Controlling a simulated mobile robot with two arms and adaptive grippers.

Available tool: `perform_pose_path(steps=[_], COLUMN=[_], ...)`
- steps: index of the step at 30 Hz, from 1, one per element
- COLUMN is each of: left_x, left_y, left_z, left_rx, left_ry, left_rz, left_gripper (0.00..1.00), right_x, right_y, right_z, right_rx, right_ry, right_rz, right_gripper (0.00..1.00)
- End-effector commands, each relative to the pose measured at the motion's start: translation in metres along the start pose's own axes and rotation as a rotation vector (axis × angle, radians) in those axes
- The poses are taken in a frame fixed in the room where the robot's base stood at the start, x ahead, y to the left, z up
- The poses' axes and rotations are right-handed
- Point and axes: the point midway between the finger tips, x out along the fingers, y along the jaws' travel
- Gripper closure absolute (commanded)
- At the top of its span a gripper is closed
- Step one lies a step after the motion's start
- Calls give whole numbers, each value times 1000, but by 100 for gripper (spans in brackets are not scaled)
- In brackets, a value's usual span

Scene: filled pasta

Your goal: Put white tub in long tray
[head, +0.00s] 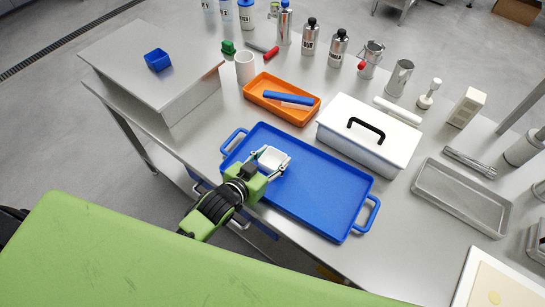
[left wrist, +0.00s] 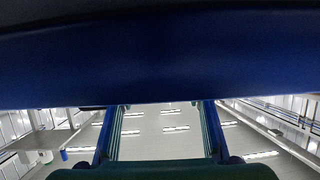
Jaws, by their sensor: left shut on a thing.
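A small white tub (head: 271,157) is between the fingers of my left gripper (head: 273,160), which is shut on it. The tub is at the left part of the long blue tray (head: 325,187), inside its outline in the head view. I cannot tell whether it touches the tray floor. The rest of the tray is empty, with a handle at each end. In the left wrist view the gripper's fingers (left wrist: 160,135) show against the ceiling lights, and a dark blue surface fills the top. The tub cannot be made out there. My right gripper is not in view.
Behind the blue tray are an orange tray (head: 263,102) with blue items and a white box (head: 365,152) with a black handle. A grey metal tray (head: 461,217) lies to the right. A blue cup (head: 157,60) stands on the raised shelf (head: 135,75). Bottles line the back.

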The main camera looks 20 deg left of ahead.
Motion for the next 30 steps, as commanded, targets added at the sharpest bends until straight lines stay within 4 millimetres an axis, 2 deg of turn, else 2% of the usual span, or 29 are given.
perform_pose_path(steps=[7, 8, 9, 10, 22, 26, 30], left_x=[1, 1, 1, 1, -2, -17, -44], left_y=[0, 0, 0, 0, 0, 0, 0], left_z=[2, 2, 2, 2, -1, 1, 2], left_rx=[0, 0, 0, 0, 0, -1, 0], left_ry=[0, 0, 0, 0, -1, -2, -3], left_rz=[0, 0, 0, 0, 0, 0, 0], left_gripper=[73, 50, 39, 38, 38, 38, 38], right_x=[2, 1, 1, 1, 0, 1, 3], right_y=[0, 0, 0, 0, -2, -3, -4], right_z=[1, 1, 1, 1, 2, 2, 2], right_rx=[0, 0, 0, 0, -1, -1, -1], right_ry=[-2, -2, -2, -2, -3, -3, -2], right_rz=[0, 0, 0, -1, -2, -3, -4], right_gripper=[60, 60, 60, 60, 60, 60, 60])
